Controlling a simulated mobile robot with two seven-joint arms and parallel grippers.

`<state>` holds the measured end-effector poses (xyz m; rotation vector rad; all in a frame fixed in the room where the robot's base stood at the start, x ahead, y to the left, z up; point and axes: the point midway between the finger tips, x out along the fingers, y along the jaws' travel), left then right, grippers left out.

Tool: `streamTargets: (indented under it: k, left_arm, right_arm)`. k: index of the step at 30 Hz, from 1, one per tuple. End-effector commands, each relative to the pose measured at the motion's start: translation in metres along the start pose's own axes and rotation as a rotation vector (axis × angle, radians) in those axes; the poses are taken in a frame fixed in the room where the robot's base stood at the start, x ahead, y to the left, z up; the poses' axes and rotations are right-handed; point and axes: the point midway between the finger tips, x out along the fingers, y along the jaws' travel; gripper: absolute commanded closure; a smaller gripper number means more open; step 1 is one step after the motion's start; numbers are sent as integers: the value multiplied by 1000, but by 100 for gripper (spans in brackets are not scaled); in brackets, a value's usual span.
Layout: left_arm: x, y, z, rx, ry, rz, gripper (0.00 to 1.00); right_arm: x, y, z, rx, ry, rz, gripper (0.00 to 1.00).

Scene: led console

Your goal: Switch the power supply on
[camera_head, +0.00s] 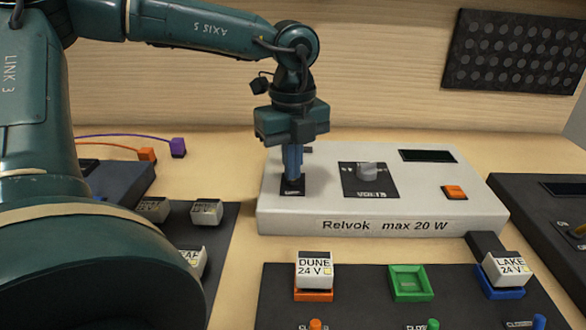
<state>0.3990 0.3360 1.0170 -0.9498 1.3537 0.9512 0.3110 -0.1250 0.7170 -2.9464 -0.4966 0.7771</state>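The power supply (385,232) is a light grey box marked "Relvok max 20 W" on the table. On its top are a small black plate (298,190) at the left, a grey "VOLTS" knob (367,172) in the middle, an orange button (454,192) at the right and a dark, blank display (428,156). My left gripper (292,178) points straight down over the black plate, its blue fingers together and their tips at or just above it. The tips hide whatever switch part is there; I cannot tell contact. My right gripper is out of view.
In front is a dark panel (365,280) with a "DUNE 24 V" block (315,268), an empty green socket (410,283) and a "LAKE 24 V" block (506,268). More labelled blocks (206,212) lie left. A dark device (540,215) stands right.

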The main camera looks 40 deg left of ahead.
Motion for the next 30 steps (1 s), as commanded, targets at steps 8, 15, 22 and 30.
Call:
streamTargets:
  k: [8,15,22,30]
  left_arm:
    - [0,-1,2,0,0,0,100]
    - [-7,-1,2,1,0,-1,100]
    - [-25,0,0,1,-1,-3,100]
    - [-47,1,-2,0,-1,-2,100]
  right_arm:
    - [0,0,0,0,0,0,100]
    - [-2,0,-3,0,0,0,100]
    - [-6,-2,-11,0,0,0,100]
    - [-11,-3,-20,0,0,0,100]
